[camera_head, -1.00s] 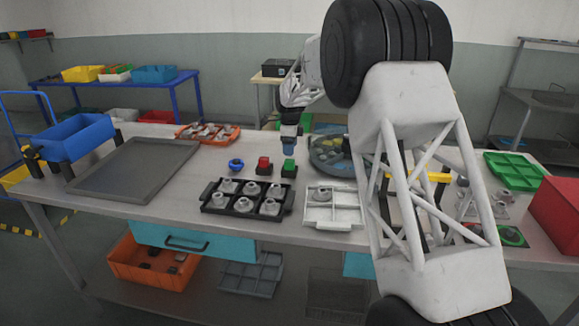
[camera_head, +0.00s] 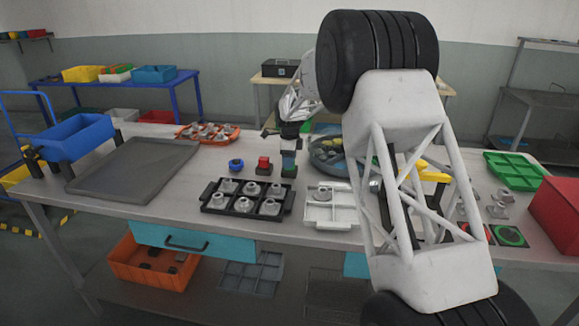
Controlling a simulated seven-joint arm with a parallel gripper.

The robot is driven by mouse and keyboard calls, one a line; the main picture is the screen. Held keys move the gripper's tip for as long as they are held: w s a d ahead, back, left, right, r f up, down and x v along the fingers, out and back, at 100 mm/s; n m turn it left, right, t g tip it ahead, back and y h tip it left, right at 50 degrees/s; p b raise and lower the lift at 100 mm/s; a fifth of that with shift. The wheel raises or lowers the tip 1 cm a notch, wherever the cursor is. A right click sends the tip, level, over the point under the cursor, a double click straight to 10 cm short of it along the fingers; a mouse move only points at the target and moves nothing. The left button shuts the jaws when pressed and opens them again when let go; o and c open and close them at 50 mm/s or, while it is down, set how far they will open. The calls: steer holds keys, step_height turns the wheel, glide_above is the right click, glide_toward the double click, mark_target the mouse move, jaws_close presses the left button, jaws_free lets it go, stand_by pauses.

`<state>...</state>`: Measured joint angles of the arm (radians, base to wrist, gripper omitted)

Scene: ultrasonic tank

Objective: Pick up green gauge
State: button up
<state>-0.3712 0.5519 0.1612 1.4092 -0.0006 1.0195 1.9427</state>
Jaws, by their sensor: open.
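The green gauge (camera_head: 288,172) is a small green block on a dark base. It stands on the workbench behind the right end of the black tray, and its upper part is covered by my gripper. My gripper (camera_head: 289,158) points down right at the green gauge, with its fingertips overlapping the gauge's top. The jaws are open. I cannot tell whether the fingers touch the gauge or sit around it.
A red gauge (camera_head: 263,165) and a blue ring-like part (camera_head: 236,165) stand close on the left. In front are the black tray (camera_head: 205,191) with metal parts and a white tray (camera_head: 318,214). A round grey-blue basin (camera_head: 322,158) is close on the right.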

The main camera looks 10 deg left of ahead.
steer(key=shift+f, duration=0.1)
stand_by(0.5)
steer(key=c, duration=1)
steer(key=shift+r, duration=0.2)
steer(key=shift+r, duration=1.45)
steer(key=shift+s+d+r, duration=0.1)
steer(key=shift+s+r, duration=0.1)
steer(key=shift+s, duration=0.05)
steer(key=s+d, duration=0.1)
steer(key=s, duration=0.3)
steer(key=s+d+r, duration=0.1)
steer(key=s+d, duration=0.1)
steer(key=s, duration=0.3)
steer(key=s+d, duration=0.2)
steer(key=s, duration=0.3)
steer(key=shift+s+d+r, duration=0.15)
steer(key=shift+s+d, duration=0.1)
